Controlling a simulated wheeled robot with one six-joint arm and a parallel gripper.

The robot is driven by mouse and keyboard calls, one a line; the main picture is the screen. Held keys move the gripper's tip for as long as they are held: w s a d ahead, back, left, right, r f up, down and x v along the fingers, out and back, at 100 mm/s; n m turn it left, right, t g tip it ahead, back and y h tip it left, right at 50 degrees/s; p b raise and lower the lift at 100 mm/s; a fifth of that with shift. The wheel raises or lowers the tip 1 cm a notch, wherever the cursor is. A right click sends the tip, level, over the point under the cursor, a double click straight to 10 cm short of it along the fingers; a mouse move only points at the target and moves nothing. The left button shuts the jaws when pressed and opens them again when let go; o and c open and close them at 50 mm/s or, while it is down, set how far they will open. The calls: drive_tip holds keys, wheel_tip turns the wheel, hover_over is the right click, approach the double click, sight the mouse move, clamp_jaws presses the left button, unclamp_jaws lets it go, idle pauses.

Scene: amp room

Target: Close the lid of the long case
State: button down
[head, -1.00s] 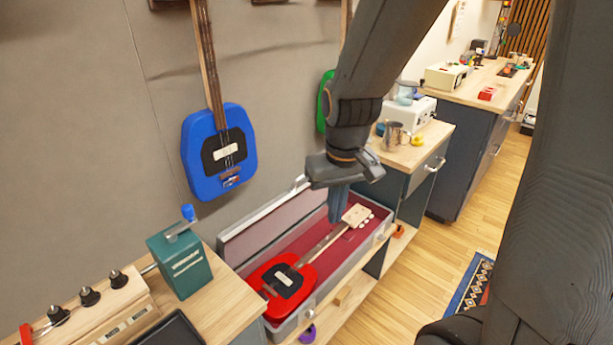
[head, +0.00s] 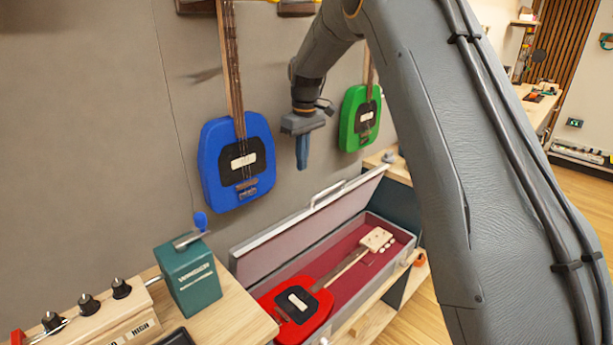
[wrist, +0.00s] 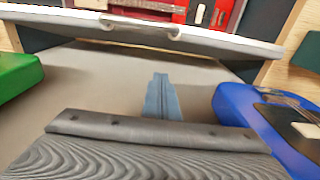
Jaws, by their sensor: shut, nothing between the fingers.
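The long case (head: 391,228) stands open on a low wooden shelf against the wall, with a dark red lining and a red guitar (head: 304,308) lying in it. Its lid (head: 300,222) is raised and leans back toward the wall, with a handle (head: 328,193) on its upper edge. My gripper (head: 302,166) is shut and empty, pointing down above and behind the lid, near the wall. In the wrist view my gripper (wrist: 160,82) points toward the lid edge (wrist: 85,25) and its handle (wrist: 140,27), apart from both.
A blue guitar (head: 238,165) and a green guitar (head: 359,118) hang on the wall on either side of my gripper. A green box with a crank (head: 190,275) and a knobbed amplifier (head: 95,318) stand on the bench at left.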

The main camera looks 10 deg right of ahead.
drive_tip(key=shift+s+d+f+p, duration=0.4)
drive_tip(key=shift+f+p, duration=0.3)
drive_tip(key=shift+f, duration=1)
drive_tip(key=shift+s+d+f+p, duration=0.2)
drive_tip(key=shift+s+f+p, duration=0.4)
drive_tip(key=shift+f, duration=1.05)
drive_tip(key=shift+s+d+f+p, duration=0.35)
drive_tip(key=shift+f+p, duration=0.45)
drive_tip(key=shift+f, duration=0.9)
drive_tip(key=shift+s, duration=0.1)
